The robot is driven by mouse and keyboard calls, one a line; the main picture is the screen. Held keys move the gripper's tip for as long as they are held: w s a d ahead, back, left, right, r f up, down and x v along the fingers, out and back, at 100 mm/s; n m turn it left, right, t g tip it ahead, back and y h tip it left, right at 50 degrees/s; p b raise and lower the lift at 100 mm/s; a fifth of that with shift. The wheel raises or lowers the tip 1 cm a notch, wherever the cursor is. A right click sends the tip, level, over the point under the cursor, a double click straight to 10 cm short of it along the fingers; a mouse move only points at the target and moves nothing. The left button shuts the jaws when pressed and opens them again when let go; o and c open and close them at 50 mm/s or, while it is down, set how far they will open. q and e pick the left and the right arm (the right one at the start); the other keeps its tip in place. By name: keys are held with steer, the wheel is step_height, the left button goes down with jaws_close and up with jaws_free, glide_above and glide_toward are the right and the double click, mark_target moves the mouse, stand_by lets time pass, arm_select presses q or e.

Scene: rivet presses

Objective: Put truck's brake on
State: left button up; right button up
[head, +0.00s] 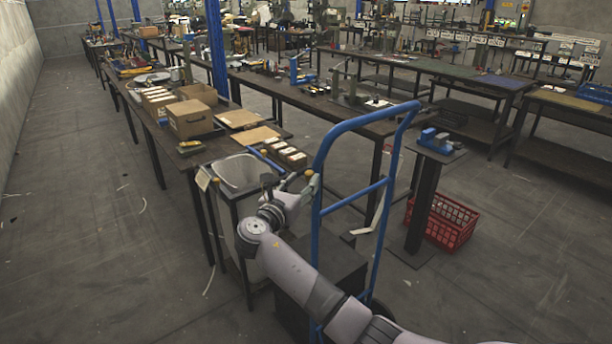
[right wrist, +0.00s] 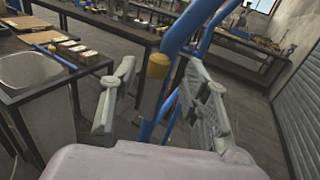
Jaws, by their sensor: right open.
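The truck is a blue hand truck (head: 318,210) with a tall looped frame, standing upright in the middle of the head view. A small yellow-orange piece (head: 310,174) shows beside its left upright. In the right wrist view, the yellow piece (right wrist: 158,65) sits on top of a dark bar beside the blue frame (right wrist: 180,35). I cannot tell for sure that it is the brake lever. My right gripper (head: 292,182) is open at the truck's left side. In the right wrist view, the yellow piece lies between its spread fingers (right wrist: 158,78); contact is not clear. My left gripper is out of view.
A metal sink basin (head: 238,172) and a long workbench with cardboard boxes (head: 190,118) stand left of the truck. A blue press on a dark post (head: 424,205) and a red crate (head: 442,220) stand to the right.

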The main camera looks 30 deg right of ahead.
steer(key=shift+x, duration=1.45)
steer(key=shift+c, duration=0.2)
jaws_close()
